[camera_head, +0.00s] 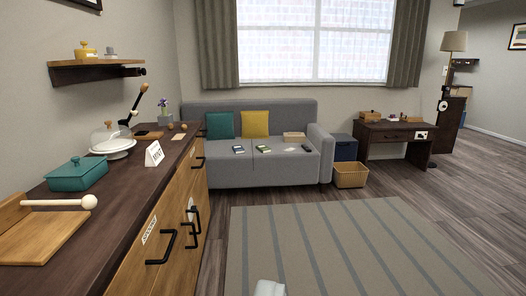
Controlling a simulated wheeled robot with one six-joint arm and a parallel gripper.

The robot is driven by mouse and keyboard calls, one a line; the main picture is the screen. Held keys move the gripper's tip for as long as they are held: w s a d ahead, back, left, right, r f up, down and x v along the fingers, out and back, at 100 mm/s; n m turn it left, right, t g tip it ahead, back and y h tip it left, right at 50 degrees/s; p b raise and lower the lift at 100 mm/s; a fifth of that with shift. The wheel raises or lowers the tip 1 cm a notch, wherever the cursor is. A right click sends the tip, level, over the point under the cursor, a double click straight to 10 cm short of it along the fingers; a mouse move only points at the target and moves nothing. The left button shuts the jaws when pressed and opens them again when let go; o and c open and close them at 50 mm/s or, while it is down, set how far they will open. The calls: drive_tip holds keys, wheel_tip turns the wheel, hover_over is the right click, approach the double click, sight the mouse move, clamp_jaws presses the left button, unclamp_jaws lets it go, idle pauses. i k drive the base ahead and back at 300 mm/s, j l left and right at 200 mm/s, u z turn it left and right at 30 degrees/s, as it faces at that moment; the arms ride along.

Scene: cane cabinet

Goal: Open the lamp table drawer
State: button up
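A dark wood table (372,127) stands at the back right beside a floor lamp (454,42) with a beige shade. Its drawer front (393,136) sits under the top and looks shut. A small pale label (421,135) is on the table's right front. The drawer's handle is too small to make out clearly. The pale tip of my gripper (270,288) shows at the bottom edge, far from the table across the room. Its fingers are not clear, so I cannot tell whether it is open or shut.
A long wooden cabinet (135,262) with black handles runs along the left. A striped rug (345,250) covers the floor ahead. A grey sofa (235,172) stands at the back. A wicker basket (350,176) and dark blue box (345,149) stand left of the table. Floor at right is clear.

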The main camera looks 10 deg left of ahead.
sight(399, 136)
drive_tip(key=i+l+z, duration=0.4)
drive_tip(key=i, duration=0.45)
drive_tip(key=i+z, duration=0.4)
drive_tip(key=i, duration=2.2)
drive_tip(key=i+l+u, duration=0.1)
drive_tip(key=i, duration=1.65)
drive_tip(key=i+l, duration=0.15)
drive_tip(key=i, duration=0.7)
drive_tip(key=i+l+u, duration=0.1)
drive_tip(key=i+u, duration=0.2)
drive_tip(key=i, duration=0.2)
drive_tip(key=i+l+u, duration=0.3)
drive_tip(key=i, duration=0.15)
drive_tip(key=i+j, duration=0.05)
drive_tip(key=j, duration=0.05)
